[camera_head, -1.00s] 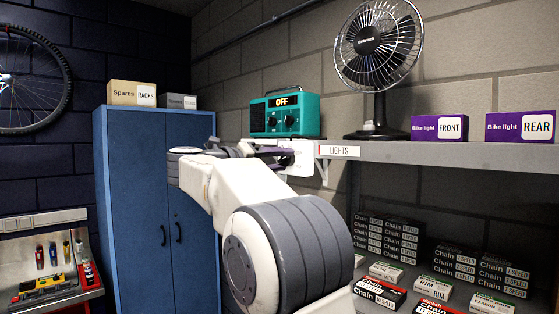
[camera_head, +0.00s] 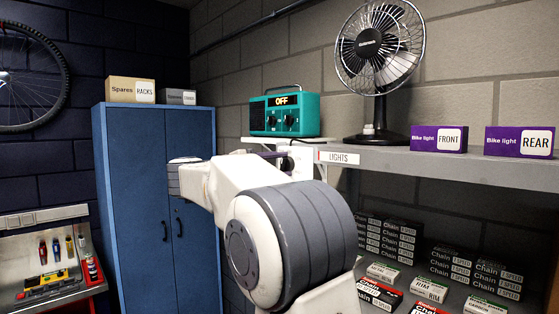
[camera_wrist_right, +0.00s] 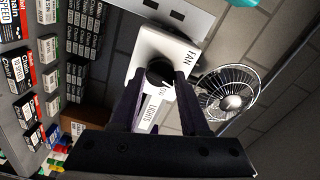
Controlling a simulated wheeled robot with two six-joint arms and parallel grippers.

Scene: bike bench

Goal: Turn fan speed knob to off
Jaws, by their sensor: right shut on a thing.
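The fan speed knob (camera_wrist_right: 160,71) is a round black knob on a white plate (camera_wrist_right: 168,46) marked FAN in the right wrist view. My right gripper (camera_wrist_right: 158,80) is shut on the knob, one dark finger on each side. Its fingers partly cover the knob, and I cannot read its setting. In the head view the white plate (camera_head: 302,160) shows at the shelf's left end, behind my right arm. The black desk fan (camera_head: 379,47) stands on the shelf; it also shows in the right wrist view (camera_wrist_right: 232,92). My left gripper is not in view.
A teal radio (camera_head: 288,114) reading OFF sits left of the fan. Purple bike light boxes (camera_head: 438,138) stand on the grey shelf (camera_head: 400,160). Chain boxes (camera_head: 398,243) fill the shelf below. A blue cabinet (camera_head: 140,190) stands left of my arm.

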